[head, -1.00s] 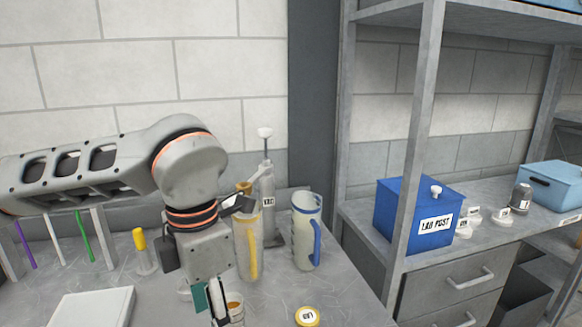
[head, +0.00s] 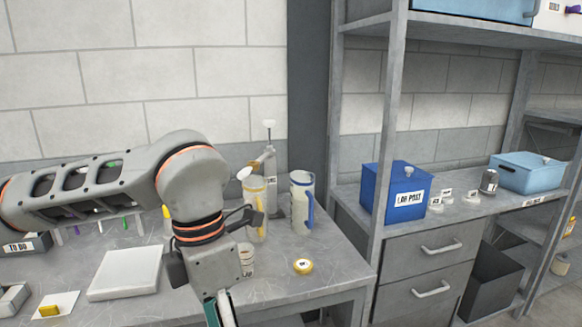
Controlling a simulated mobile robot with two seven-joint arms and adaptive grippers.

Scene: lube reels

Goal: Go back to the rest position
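My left arm comes in from the left above the grey bench (head: 330,270). My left gripper (head: 220,312) points down at the bottom edge of the head view, with a teal strip showing along its finger. Its tips are cut off by the frame, so I cannot tell whether it is open or holds anything. A small labelled cup (head: 247,260) stands on the bench just right of and behind the gripper, partly hidden by my wrist. My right gripper is not in view.
A white slab (head: 125,273) lies left. A blue box (head: 392,192) stands on the shelf unit right. The bench's front right is clear.

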